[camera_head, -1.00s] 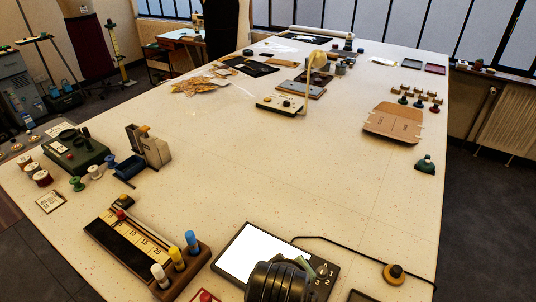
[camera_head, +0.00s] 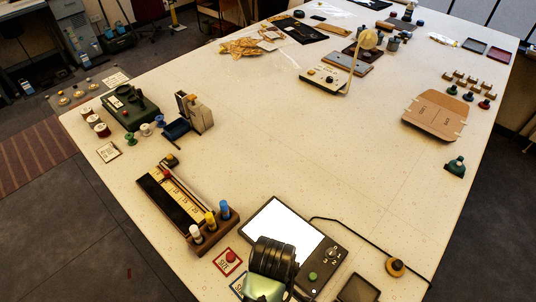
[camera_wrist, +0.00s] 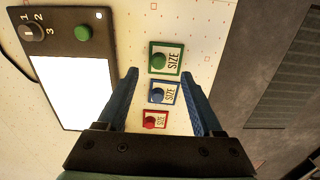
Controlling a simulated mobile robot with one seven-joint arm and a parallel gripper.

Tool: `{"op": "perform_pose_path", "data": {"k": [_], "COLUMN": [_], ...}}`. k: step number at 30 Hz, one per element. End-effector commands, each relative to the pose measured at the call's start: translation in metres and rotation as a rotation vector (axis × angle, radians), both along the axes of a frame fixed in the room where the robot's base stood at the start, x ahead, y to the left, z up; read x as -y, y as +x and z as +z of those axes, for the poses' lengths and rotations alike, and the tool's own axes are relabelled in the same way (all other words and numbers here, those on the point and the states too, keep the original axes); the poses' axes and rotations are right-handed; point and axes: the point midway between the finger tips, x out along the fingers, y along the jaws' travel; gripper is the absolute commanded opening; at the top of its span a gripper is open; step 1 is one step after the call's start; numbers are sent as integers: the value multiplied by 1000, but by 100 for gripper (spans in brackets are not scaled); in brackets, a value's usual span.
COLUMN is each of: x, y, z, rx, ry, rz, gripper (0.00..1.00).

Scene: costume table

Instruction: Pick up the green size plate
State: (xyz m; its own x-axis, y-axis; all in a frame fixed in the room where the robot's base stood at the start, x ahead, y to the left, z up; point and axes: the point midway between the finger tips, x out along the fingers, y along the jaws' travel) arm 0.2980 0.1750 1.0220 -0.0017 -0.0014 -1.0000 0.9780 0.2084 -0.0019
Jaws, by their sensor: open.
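The green size plate (camera_wrist: 165,58) lies flat on the table in the wrist view, a square with a green border, a green knob and the word SIZE. My gripper (camera_wrist: 160,73) is open and empty, its two blue fingers spread either side of the plate row, tips just short of the green plate. A blue size plate (camera_wrist: 164,92) and a red size plate (camera_wrist: 155,120) lie between the fingers in the picture. In the head view the red plate (camera_head: 228,262) shows, the blue plate (camera_head: 237,286) is partly covered by my arm, and the green plate is hidden.
A light box (camera_wrist: 75,80) with a green button lies left of the plates. The table edge is to their right, with dark floor beyond. In the head view a wooden rack (camera_head: 205,245) with coloured pegs stands near the red plate, and a dark tray (camera_head: 358,288) lies at right.

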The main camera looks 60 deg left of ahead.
Motion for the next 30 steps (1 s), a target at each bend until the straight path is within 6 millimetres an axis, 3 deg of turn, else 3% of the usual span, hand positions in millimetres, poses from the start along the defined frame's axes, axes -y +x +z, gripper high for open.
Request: {"op": "perform_pose_path", "data": {"k": [8, 18, 28, 30], "x": [-1, -5, -5, -5], "y": [0, 0, 0, 0], "z": [-18, -58, -64, -64], "rx": [-1, 0, 3, 2], "ry": [0, 0, 2, 1], "rz": [0, -2, -2, -2], "gripper": [67, 67, 67, 55]}}
